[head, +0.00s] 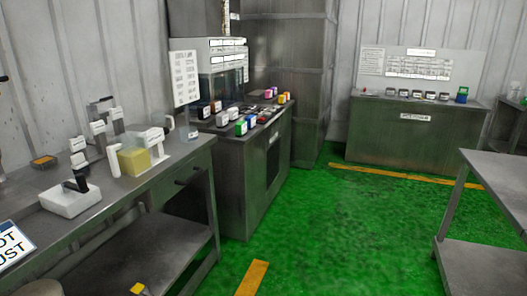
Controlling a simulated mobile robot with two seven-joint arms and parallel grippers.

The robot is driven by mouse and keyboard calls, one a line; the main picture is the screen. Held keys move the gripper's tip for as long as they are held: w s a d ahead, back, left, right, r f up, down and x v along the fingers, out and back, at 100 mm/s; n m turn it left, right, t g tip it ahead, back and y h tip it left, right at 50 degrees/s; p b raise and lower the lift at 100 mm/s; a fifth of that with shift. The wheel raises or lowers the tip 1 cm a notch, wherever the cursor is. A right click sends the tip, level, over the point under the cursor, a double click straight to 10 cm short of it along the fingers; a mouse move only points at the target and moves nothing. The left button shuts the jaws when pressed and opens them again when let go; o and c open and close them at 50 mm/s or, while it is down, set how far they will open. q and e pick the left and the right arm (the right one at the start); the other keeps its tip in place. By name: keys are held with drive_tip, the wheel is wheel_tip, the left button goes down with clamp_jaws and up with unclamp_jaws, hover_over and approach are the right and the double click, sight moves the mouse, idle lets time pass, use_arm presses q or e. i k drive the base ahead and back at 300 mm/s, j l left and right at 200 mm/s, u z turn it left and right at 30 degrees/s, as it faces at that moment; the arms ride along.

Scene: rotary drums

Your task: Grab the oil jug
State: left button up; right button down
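On the metal table at the left stands a clear container with yellow contents (134,161), with a white label beside its top. It may be the oil jug, but its label is too small to read. A clear, empty-looking vessel (183,128) stands behind it to the right, near the table's far end. I cannot tell for sure which one is the jug. Neither of my grippers is in view.
The left table (150,187) also holds a white box with a black-and-white device (70,199) and several labelled items. Beyond it, a cabinet (255,175) carries several coloured labelled containers. Another metal table (480,215) stands at the right. The green floor (330,230) between them is clear.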

sight(158, 120)
drive_tip(key=i+l+z, duration=0.1)
drive_tip(key=i+z, duration=0.35)
drive_tip(key=i, duration=0.65)
drive_tip(key=i+u, duration=0.1)
drive_tip(key=i, duration=1.1)
drive_tip(key=i+l+u, duration=0.1)
drive_tip(key=i+u, duration=0.25)
drive_tip(key=i+l+u, duration=0.35)
drive_tip(key=i, duration=0.15)
drive_tip(key=i+j, duration=0.05)
